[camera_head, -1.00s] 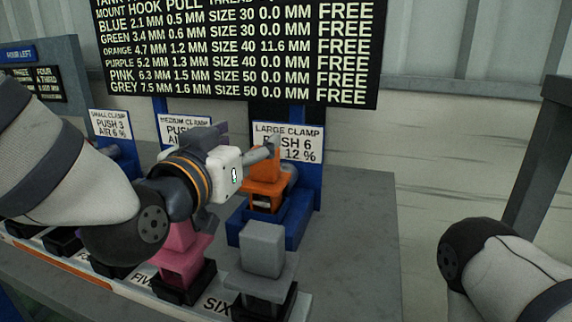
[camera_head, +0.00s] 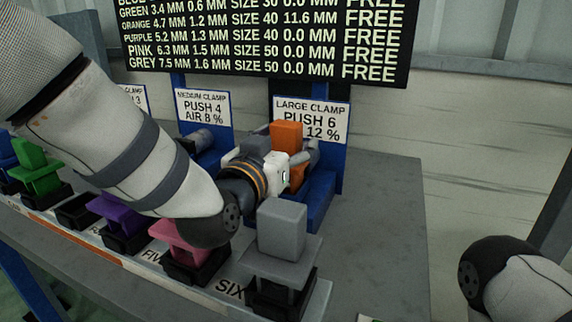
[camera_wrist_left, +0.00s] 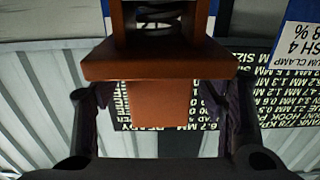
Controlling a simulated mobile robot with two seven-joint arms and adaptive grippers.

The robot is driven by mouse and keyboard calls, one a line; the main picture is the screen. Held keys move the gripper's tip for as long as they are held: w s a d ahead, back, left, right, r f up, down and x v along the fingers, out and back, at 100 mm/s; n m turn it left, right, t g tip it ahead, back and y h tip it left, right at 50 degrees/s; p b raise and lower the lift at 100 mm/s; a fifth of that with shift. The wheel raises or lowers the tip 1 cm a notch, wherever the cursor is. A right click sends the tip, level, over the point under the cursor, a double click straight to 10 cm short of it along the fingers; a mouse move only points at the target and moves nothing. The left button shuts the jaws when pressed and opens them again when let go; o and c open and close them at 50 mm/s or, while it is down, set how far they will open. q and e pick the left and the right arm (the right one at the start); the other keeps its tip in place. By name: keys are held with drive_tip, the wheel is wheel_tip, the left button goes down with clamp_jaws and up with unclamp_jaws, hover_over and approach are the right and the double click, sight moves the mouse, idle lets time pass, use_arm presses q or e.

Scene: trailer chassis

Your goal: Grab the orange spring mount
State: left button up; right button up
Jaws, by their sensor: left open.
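The orange spring mount (camera_head: 286,137) stands in the blue large clamp (camera_head: 318,198), under the "LARGE CLAMP PUSH 6" sign. My left gripper (camera_head: 290,152) is at the mount, with its fingers partly hidden behind the mount and the gripper body. In the left wrist view the orange mount (camera_wrist_left: 160,103) fills the upper middle, with its block between the two spread fingers (camera_wrist_left: 162,120). Gaps show on both sides of the block, so the gripper is open and not closed on it. My right gripper is out of view.
A grey mount (camera_head: 282,228) stands in front of the clamp at place six. Pink (camera_head: 178,243), purple (camera_head: 120,216) and green (camera_head: 37,167) mounts stand along the row to the left. A text board (camera_head: 262,40) hangs behind. The grey table (camera_head: 385,215) is clear at right.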

use_arm(q)
drive_tip(key=shift+r, duration=0.1)
drive_tip(key=shift+r, duration=0.1)
clamp_jaws()
